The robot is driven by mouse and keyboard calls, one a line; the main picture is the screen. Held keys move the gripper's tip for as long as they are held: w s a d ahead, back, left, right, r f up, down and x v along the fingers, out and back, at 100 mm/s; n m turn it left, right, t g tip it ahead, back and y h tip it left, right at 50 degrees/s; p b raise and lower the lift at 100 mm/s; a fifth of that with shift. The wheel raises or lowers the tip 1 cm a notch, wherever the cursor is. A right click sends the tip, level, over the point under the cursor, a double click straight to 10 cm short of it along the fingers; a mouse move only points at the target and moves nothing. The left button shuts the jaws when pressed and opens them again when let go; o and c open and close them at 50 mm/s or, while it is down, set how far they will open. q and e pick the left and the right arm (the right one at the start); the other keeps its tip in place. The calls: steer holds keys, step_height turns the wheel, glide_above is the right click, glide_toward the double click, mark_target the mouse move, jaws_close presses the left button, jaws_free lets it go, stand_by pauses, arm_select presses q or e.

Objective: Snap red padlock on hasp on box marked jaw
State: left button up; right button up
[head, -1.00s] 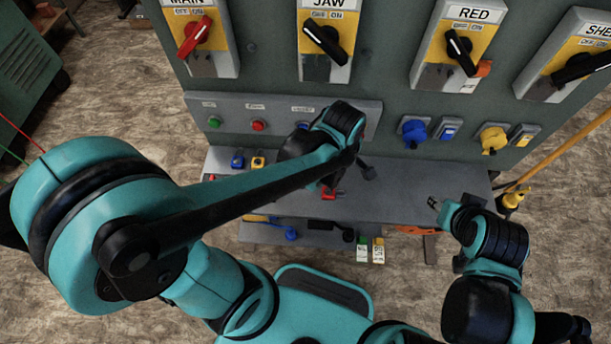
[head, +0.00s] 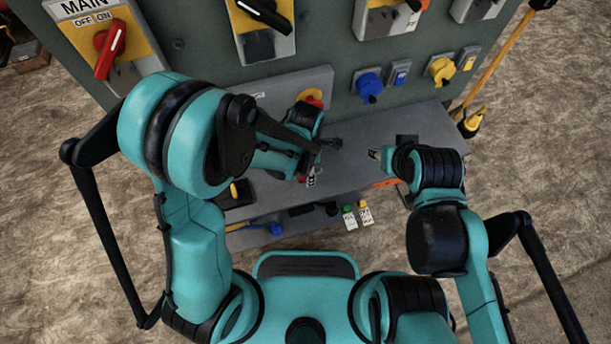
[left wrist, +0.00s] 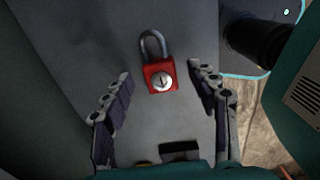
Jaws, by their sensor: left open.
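The red padlock (left wrist: 160,76) lies on the grey shelf with its shackle closed or nearly so; I cannot tell which. In the left wrist view it sits between the spread fingers of my left gripper (left wrist: 160,92), which is open and not touching it. In the head view my left gripper (head: 311,172) is low over the shelf and hides most of the padlock. The second box (head: 266,45), marked JAW in the earlier frame, has a black handle; its label is now cut off and no hasp is clear. My right gripper (head: 378,155) is over the shelf's right part; its fingers are too small to judge.
The shelf (head: 350,175) runs below the panel. The MAIN box (head: 145,65) has a red handle. A blue socket (head: 369,84) and a yellow socket (head: 441,70) stick out at right. Tags (head: 350,217) and other items lie on a lower shelf.

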arm_select(q)
steer(key=shift+f, duration=0.45)
steer(key=shift+r, duration=0.1)
jaws_close()
steer(key=shift+r, duration=0.15)
